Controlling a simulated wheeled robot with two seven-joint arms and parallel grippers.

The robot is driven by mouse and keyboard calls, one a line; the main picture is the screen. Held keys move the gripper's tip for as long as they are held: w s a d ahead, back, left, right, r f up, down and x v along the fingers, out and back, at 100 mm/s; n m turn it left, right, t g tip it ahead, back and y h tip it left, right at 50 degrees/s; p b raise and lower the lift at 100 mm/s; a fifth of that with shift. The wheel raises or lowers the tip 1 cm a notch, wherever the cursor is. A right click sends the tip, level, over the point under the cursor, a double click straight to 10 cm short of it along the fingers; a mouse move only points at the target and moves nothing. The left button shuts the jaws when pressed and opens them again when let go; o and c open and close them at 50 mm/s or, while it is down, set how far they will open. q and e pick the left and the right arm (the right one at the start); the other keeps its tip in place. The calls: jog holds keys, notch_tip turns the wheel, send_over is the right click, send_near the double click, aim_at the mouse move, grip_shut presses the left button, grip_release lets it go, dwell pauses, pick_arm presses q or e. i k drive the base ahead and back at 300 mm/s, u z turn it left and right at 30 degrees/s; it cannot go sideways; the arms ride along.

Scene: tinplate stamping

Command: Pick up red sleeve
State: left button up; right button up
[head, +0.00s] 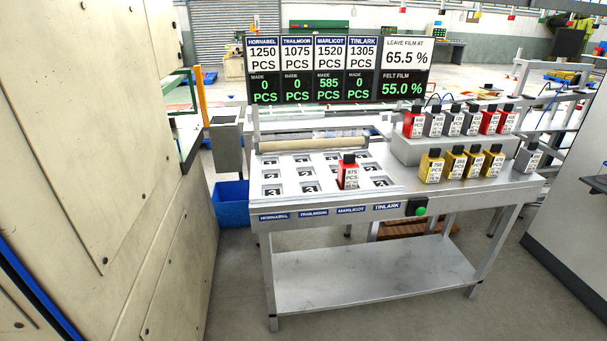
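A red sleeve (348,182) with a black top stands upright in a slot of the white numbered plate (315,192); its label seems to read 675 PCS. Another red sleeve (408,127) stands at the left end of the grey raised block (400,152). Two more red sleeves stand toward the right end of that block, the nearer one (484,125) and the end one (504,126). Their labels are too small to read surely. Neither of my grippers is in view.
Grey sleeves (434,127) stand between the red ones, with another (519,161) at right. Several yellow sleeves (424,170) stand before the block. A roller (313,144) lies behind the plate, below a count board (340,70). A green button (421,211) is on the bench front. A beige cabinet (120,150) fills the left.

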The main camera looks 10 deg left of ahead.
aim_at(348, 169)
jog(key=i, duration=1.2)
jog(key=z, duration=0.6)
